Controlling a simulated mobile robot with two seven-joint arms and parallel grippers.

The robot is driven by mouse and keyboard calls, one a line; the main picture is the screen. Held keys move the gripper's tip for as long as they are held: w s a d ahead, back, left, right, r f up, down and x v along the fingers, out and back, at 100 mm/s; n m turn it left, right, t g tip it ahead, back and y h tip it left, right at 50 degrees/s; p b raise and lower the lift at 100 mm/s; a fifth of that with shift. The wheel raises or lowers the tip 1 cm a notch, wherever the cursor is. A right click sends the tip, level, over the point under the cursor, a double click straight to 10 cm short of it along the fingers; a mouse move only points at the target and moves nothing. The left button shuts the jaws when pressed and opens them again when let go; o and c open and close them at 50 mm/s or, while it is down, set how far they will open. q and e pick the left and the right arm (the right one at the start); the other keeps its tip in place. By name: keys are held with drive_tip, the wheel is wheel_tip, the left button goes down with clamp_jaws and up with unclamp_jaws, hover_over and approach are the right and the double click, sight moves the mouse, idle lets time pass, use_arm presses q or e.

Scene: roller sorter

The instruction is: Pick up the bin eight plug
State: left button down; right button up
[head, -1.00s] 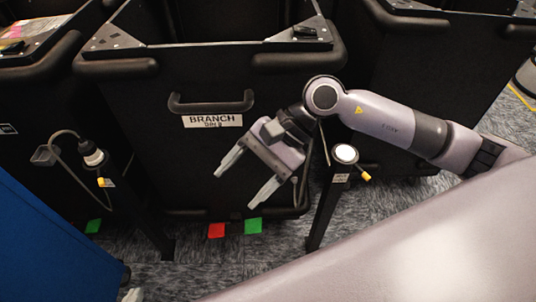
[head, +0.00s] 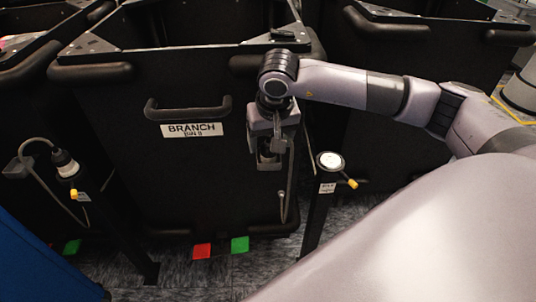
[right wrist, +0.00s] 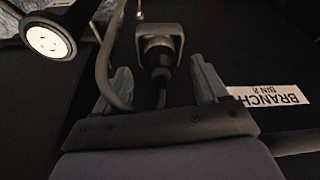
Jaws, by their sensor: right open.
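The bin eight plug (right wrist: 160,58) is a dark connector seated in a grey holder (right wrist: 160,32) on the bin front in the right wrist view. My right gripper (right wrist: 163,82) is open, with one finger on each side of the plug's lower part and visible gaps between. In the head view my right gripper (head: 268,152) points at the bin front, right of the "BRANCH BIN 8" label (head: 191,130); it hides the plug there. The plug's cable (head: 286,195) hangs below the gripper and loops beside the left finger in the wrist view. My left gripper is out of view.
A post with a round white-faced socket (head: 330,161) and yellow tip stands right of the gripper; the socket (right wrist: 50,38) shows in the wrist view. Another post (head: 110,230) with a plugged-in cable stands left. Bin eight's handle (head: 187,107) juts out above its label.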

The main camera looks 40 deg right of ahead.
drive_tip(key=shift+x, duration=1.1)
drive_tip(key=c, duration=1.3)
drive_tip(key=shift+r, duration=0.1)
drive_tip(key=shift+r, duration=0.55)
wheel_tip(320, 180, up, 3)
drive_tip(key=shift+f+p, duration=0.15)
drive_tip(key=shift+p, duration=0.2)
drive_tip(key=s+a, duration=0.3)
drive_tip(key=s, duration=0.2)
drive_tip(key=s+a, duration=0.3)
drive_tip(key=s, duration=0.2)
drive_tip(key=s+a, duration=0.3)
drive_tip(key=s, duration=0.2)
drive_tip(key=shift+s+a+f, duration=0.2)
drive_tip(key=shift+s+a, duration=0.05)
